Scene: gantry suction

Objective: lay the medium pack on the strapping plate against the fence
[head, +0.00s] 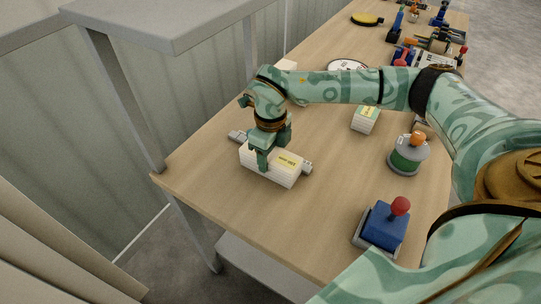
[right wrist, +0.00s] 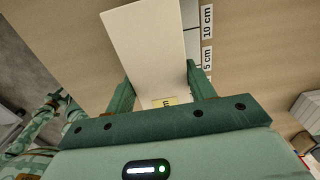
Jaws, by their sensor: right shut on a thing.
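My right gripper (head: 270,153) is shut on a long white pack (head: 288,177) with a yellow label, its fingers across the two long sides. The label's writing is too small to read, so I cannot tell its size name. In the right wrist view the pack (right wrist: 148,48) lies between the fingers (right wrist: 160,88). Grey parts (head: 236,136) show at the pack's far left end and at its near right end (head: 307,166). The strapping plate and fence are mostly hidden by pack and gripper. I cannot tell whether the pack touches them. My left gripper is not in view.
A 5 cm and 10 cm scale (right wrist: 207,40) runs beside the pack. A smaller labelled white pack (head: 365,120), a green-grey device (head: 408,156) and a blue box with a red knob (head: 382,226) stand to the right. The wooden table's (head: 235,215) near left part is clear.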

